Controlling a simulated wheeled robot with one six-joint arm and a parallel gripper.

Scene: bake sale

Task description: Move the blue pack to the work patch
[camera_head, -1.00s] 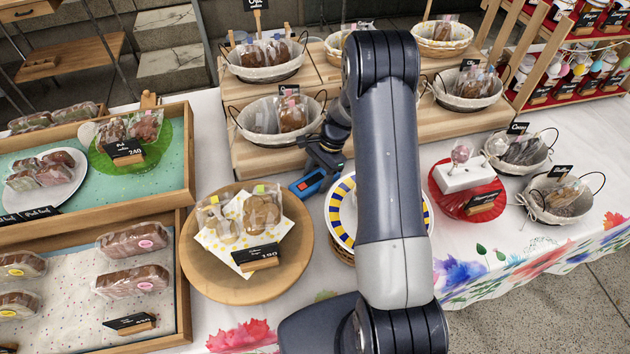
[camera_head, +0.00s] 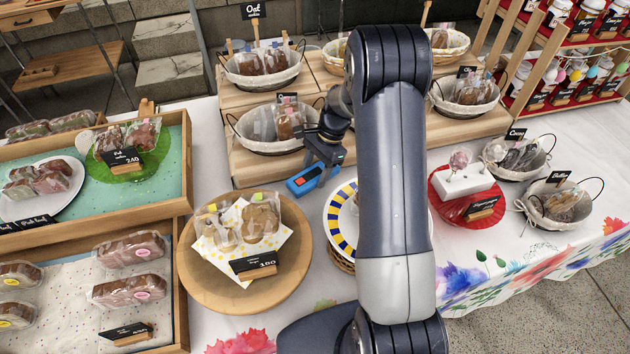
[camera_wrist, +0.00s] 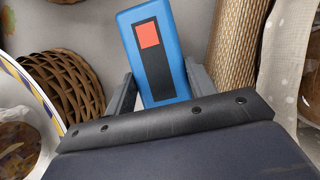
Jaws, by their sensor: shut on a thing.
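The blue pack (camera_head: 305,182), with a dark panel and a red patch, is held in my gripper (camera_head: 322,164). In the wrist view the blue pack (camera_wrist: 179,50) stands out between the two fingers of my gripper (camera_wrist: 160,88), which are shut on its sides. No work patch can be clearly identified in either view.
The round wooden plate (camera_head: 196,270) carries wrapped cookies. The striped plate (camera_head: 336,214) sits on a wicker base (camera_wrist: 75,82), partly behind my arm. A wooden stand (camera_head: 240,165) with baskets rises behind. Bare white cloth (camera_head: 325,260) lies between the plates.

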